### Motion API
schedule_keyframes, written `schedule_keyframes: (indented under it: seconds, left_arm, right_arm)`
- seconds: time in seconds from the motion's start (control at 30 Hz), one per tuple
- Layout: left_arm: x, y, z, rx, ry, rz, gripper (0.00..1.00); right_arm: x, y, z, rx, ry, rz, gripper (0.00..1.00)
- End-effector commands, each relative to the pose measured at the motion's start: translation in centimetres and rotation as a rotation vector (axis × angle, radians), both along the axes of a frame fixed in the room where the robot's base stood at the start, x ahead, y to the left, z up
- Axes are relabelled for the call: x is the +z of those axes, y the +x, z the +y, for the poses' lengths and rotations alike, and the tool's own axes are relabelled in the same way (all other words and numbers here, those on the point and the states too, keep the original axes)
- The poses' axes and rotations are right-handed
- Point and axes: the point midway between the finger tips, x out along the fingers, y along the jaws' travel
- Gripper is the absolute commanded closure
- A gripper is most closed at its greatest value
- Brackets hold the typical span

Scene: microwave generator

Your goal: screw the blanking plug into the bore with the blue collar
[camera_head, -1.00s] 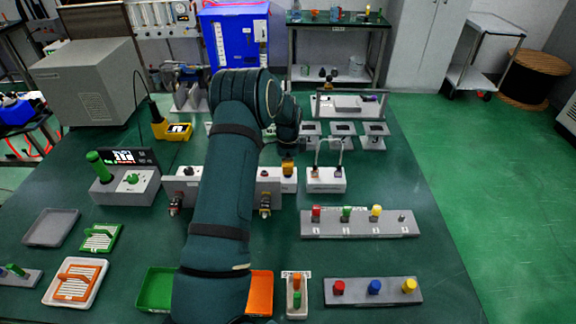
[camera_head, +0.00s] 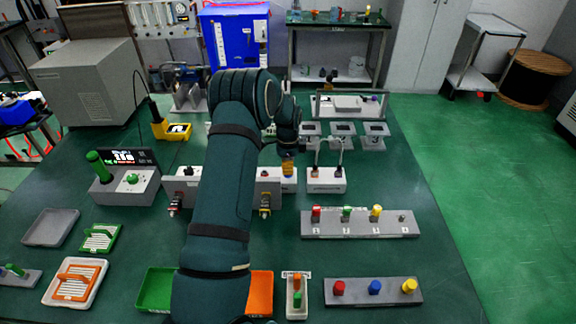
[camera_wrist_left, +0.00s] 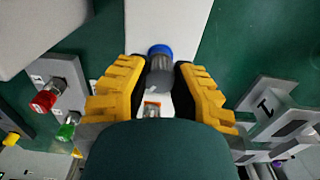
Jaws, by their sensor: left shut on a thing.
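My left gripper (camera_head: 288,167) is above the white block (camera_head: 290,184) in the middle of the bench, with its yellow fingers pointing down. In the left wrist view its fingers (camera_wrist_left: 160,75) are shut on a dark grey cylinder, which looks like the blanking plug (camera_wrist_left: 158,76). The blue collar (camera_wrist_left: 159,50) shows at the far end of the plug, in line with it. Whether the plug is inside the bore or only against the collar, I cannot tell, as the bore itself is hidden. My right gripper is not in view.
A white block with upright loops (camera_head: 327,181) stands close on the right. A grey rail with red, green and yellow caps (camera_head: 358,225) lies in front right. Grey stands (camera_head: 342,132) are behind.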

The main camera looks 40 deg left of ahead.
Motion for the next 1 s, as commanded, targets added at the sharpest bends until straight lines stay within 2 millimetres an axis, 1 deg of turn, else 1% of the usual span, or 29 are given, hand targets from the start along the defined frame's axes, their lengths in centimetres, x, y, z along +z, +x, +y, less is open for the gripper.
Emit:
schedule_keyframes:
  seconds: [0.5,0.53,0.6,0.87,1.0]
  left_arm:
    - [-1.04,-0.02,0.01,0.0,0.0,0.0,1.0]
    - [-1.04,-0.01,0.01,0.0,0.0,0.0,0.72]
    - [-0.98,-0.01,0.01,0.0,0.0,0.0,0.49]
    - [-0.96,0.0,0.01,0.0,0.0,0.0,0.49]
    - [-0.4,0.03,0.02,0.0,0.001,-0.001,0.49]
  right_arm:
    - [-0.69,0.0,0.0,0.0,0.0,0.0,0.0]
    - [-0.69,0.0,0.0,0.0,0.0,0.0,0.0]
    - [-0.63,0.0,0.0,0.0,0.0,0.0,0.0]
    - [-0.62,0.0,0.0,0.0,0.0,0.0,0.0]
    - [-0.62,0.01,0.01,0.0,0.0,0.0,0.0]
